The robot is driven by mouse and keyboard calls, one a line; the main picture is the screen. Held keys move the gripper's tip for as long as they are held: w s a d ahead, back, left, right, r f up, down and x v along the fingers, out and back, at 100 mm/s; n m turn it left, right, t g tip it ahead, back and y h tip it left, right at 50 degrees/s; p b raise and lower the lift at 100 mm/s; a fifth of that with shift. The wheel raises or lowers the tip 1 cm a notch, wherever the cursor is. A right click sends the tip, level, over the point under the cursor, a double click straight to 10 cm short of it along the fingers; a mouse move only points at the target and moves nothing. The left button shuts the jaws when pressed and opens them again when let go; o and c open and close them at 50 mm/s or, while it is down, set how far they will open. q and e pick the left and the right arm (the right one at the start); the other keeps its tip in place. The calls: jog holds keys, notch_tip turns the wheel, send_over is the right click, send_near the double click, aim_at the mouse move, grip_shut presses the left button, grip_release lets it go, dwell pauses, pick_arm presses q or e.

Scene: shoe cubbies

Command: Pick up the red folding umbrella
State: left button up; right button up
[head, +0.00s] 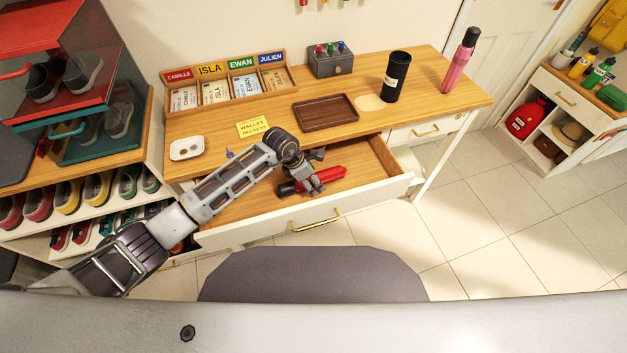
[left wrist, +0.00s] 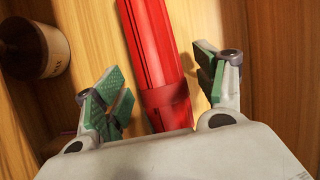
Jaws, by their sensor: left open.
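The red folding umbrella (head: 330,174) lies in the open drawer (head: 383,185) of the desk, with a dark end at its left. My left gripper (head: 312,182) is over the umbrella inside the drawer. In the left wrist view the red umbrella (left wrist: 152,50) runs between the two green-padded fingers of my left gripper (left wrist: 165,92). The fingers are open, with a gap on each side of the umbrella. The umbrella's lower end is hidden behind the gripper body. My right gripper is not in view.
A brown round object (left wrist: 32,50) lies in the drawer beside the umbrella. The drawer front has a gold handle (head: 315,221). On the desk are a brown tray (head: 325,112), a black tumbler (head: 396,76), a pink bottle (head: 460,62) and a yellow note (head: 252,127).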

pick_arm(q)
jog(key=shift+d+f, duration=0.1)
jog(key=shift+f, duration=0.05)
dwell(0.3)
jog(key=shift+w, duration=0.1)
jog(key=c, duration=1.4)
